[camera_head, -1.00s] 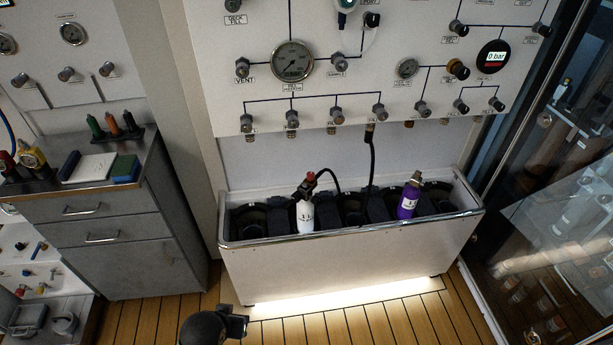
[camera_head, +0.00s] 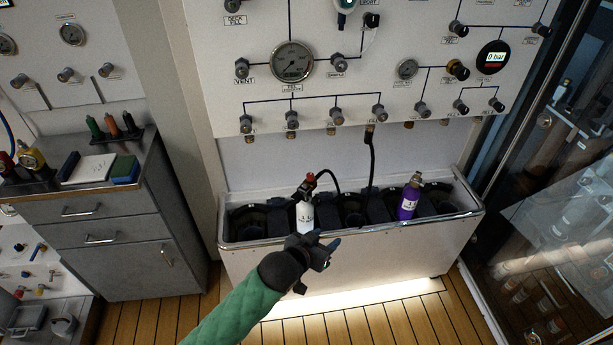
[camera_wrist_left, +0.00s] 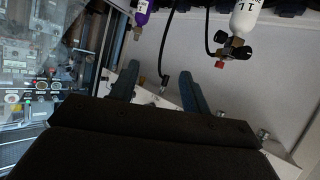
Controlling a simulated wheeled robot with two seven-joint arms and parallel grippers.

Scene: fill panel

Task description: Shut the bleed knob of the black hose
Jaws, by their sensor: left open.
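The black hose (camera_head: 373,165) hangs from a fitting under the panel's lower row, and its lower part bends over to the valve on the white cylinder. The white cylinder (camera_head: 305,218) stands in the trough with a black valve and a red knob (camera_head: 310,177) on top. In the left wrist view the white cylinder (camera_wrist_left: 245,18), the black hose (camera_wrist_left: 208,35) and the red knob (camera_wrist_left: 220,65) show upside down. My left gripper (camera_head: 335,250) is open and empty in front of the trough, below the white cylinder; its blue fingers (camera_wrist_left: 158,88) are apart. My right gripper is not in view.
A purple cylinder (camera_head: 407,205) stands in the trough (camera_head: 350,238) to the right. The panel (camera_head: 220,95) with gauges and knobs is above. A grey cabinet (camera_head: 125,240) is at left, a glass door (camera_head: 550,200) at right.

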